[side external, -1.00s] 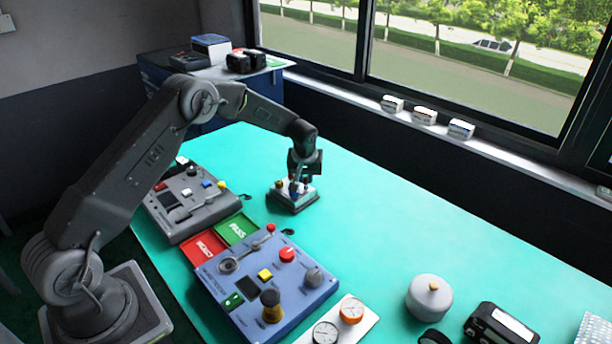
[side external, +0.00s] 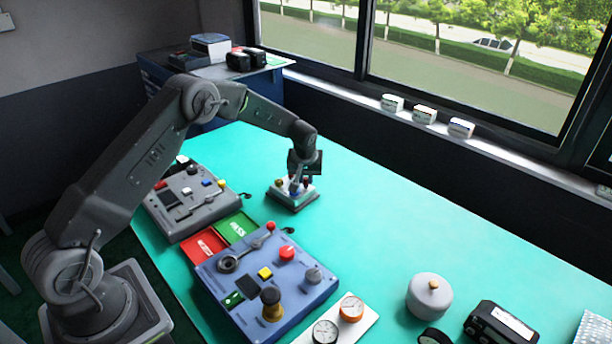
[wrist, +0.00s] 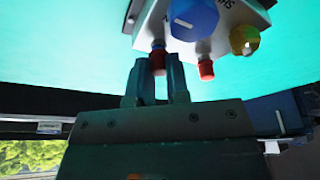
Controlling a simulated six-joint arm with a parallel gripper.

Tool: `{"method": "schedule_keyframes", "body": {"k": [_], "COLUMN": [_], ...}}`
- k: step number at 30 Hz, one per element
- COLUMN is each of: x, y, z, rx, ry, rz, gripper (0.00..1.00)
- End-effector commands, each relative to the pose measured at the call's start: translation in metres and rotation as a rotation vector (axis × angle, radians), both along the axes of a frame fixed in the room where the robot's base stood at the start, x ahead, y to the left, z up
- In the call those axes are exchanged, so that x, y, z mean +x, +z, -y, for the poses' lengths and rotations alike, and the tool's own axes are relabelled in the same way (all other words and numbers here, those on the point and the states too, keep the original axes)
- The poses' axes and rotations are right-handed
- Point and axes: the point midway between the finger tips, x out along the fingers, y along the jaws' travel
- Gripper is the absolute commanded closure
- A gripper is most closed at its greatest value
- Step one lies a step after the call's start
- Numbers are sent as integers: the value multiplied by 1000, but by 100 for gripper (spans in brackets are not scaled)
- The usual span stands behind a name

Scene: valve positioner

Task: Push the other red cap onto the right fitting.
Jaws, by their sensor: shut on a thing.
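The valve positioner (side external: 291,198) is a small pale unit on the teal table, below my gripper (side external: 304,178). In the wrist view its white face with a blue knob (wrist: 194,18) and a yellow round part (wrist: 245,39) shows at the top. My gripper (wrist: 158,72) is shut on a red cap (wrist: 158,60), held between the two fingertips. This cap lines up with a fitting on the positioner's edge and appears to meet it; how far it is seated I cannot tell. A second red cap (wrist: 206,69) sits on the other fitting, clear of the fingers.
A grey control panel (side external: 190,205) lies left of the positioner, and a blue control panel (side external: 265,280) stands in front. Red (side external: 204,243) and green (side external: 237,228) trays lie between them. Gauges and a grey round pot (side external: 428,297) stand at the right. The table right of the positioner is clear.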

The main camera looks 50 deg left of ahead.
Motion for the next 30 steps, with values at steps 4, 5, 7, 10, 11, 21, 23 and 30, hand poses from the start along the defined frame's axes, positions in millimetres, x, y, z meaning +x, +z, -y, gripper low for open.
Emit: {"method": "schedule_keyframes", "body": {"k": [4,5,7,10,11,21,23,30], "x": [0,0,0,0,0,0,0,-1], "y": [-2,-3,-4,-5,-6,-5,-5,1], "z": [0,0,0,0,0,0,0,1], "rx": [0,0,0,0,-1,0,0,1], "ry": [0,0,0,0,0,0,0,0], "rz": [0,0,0,0,-1,0,0,2], "gripper": [100,100,100,100,100,54,54,54]}}
